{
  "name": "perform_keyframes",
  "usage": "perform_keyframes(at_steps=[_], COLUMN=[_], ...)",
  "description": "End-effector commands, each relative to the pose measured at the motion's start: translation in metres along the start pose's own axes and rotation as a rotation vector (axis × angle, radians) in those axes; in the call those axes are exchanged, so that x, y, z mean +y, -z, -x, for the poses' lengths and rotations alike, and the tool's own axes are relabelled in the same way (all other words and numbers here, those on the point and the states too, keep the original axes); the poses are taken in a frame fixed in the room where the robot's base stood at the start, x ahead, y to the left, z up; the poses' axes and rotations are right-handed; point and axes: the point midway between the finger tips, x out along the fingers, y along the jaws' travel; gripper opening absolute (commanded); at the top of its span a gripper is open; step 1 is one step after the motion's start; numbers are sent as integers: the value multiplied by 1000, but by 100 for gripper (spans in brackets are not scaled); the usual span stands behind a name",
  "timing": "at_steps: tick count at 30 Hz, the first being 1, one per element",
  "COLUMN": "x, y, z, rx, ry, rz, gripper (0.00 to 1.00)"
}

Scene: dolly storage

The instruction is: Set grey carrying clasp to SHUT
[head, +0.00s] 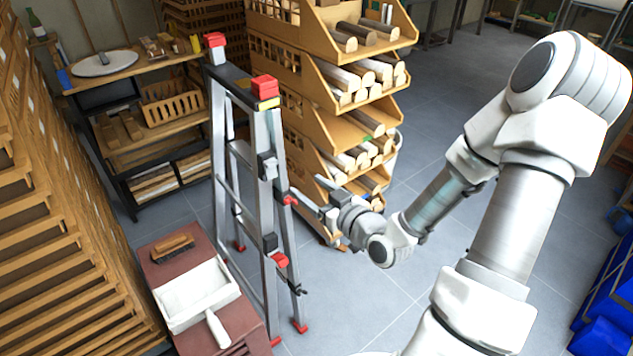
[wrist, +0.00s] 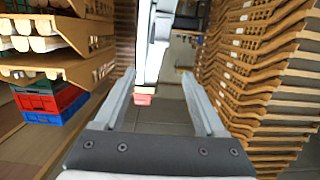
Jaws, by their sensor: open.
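A folding ladder (head: 245,185) with grey rails and red caps stands upright in the middle of the head view. A grey clasp-like fitting (head: 268,166) sits on its near right rail, and another dark grey fitting (head: 270,242) is lower on it. I cannot tell which is the carrying clasp or whether it is open or shut. My gripper (head: 306,190) is open and empty, its fingers pointing at the ladder's right side near a red fitting (head: 290,200). In the wrist view a pale rail (wrist: 148,50) with a red end shows beyond and between my fingers (wrist: 158,80).
Wooden bins of logs (head: 345,110) stand right behind the ladder. A brown-red surface (head: 225,290) with a white dustpan (head: 195,295) and a brush (head: 172,248) is front left. Slatted racks (head: 50,220) line the left. Grey floor (head: 450,115) is clear behind my arm.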

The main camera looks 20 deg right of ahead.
Motion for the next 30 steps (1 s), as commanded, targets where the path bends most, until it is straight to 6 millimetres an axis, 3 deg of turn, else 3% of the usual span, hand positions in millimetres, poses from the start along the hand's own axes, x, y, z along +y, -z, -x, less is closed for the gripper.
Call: perform_keyframes(at_steps=[9, 30], x=[1, -4], y=[6, -2], z=[11, 24], rx=[0, -4], ry=[0, 1], rz=[-4, 2], gripper=[72, 72])
